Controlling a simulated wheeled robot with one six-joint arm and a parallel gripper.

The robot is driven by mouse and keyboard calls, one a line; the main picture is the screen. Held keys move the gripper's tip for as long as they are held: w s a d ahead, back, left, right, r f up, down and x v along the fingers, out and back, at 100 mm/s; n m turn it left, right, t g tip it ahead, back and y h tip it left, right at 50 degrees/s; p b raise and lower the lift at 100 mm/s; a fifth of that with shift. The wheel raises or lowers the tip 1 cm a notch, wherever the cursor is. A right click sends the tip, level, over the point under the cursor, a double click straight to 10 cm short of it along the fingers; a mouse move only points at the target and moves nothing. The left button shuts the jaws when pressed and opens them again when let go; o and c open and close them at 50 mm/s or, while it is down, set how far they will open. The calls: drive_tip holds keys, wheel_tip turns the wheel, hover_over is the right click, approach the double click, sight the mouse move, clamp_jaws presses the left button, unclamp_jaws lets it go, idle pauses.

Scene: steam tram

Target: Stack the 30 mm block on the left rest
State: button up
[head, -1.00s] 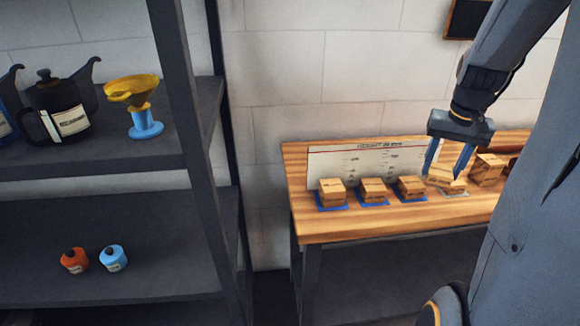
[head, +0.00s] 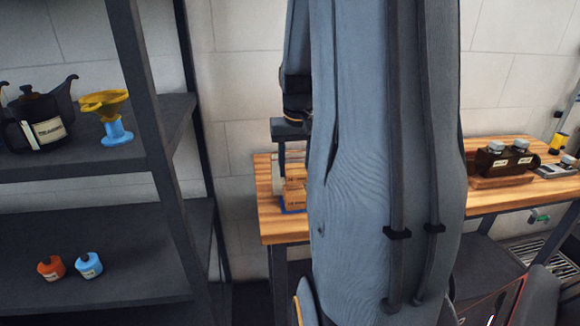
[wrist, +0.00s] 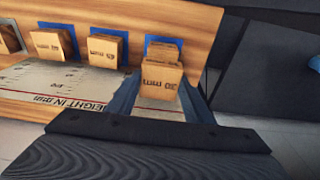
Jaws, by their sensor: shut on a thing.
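My gripper (wrist: 160,94) is shut on a wooden block (wrist: 162,76), with one finger on each side. The label on the block reads upside down and is hard to make out. In the wrist view the held block overlaps another wooden block (wrist: 164,48) on the end blue rest (wrist: 149,42). In the head view the gripper (head: 281,158) is at the left end of the bench. The held block (head: 297,172) appears right above the lower block (head: 294,195) on its blue rest (head: 290,210). I cannot tell whether the two touch. My arm hides the other blocks there.
Two more blocks (wrist: 48,44) (wrist: 104,50) sit on blue rests beside the stack. A height card (wrist: 70,92) stands behind them. A dark shelf (head: 190,150) is left of the wooden bench (head: 268,228). A tray with dark items (head: 502,160) is to the right.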

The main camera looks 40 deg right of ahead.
drive_tip(key=shift+a+f+b, duration=0.1)
drive_tip(key=shift+f+b, duration=0.65)
drive_tip(key=shift+f, duration=0.15)
drive_tip(key=shift+f+b, duration=0.35)
drive_tip(key=shift+f, duration=0.65)
drive_tip(key=o, duration=1.8)
drive_tip(key=shift+r, duration=0.15)
drive_tip(key=shift+r+p, duration=0.35)
drive_tip(key=shift+p, duration=0.15)
drive_tip(key=shift+r+p, duration=0.75)
drive_tip(key=shift+r, duration=0.1)
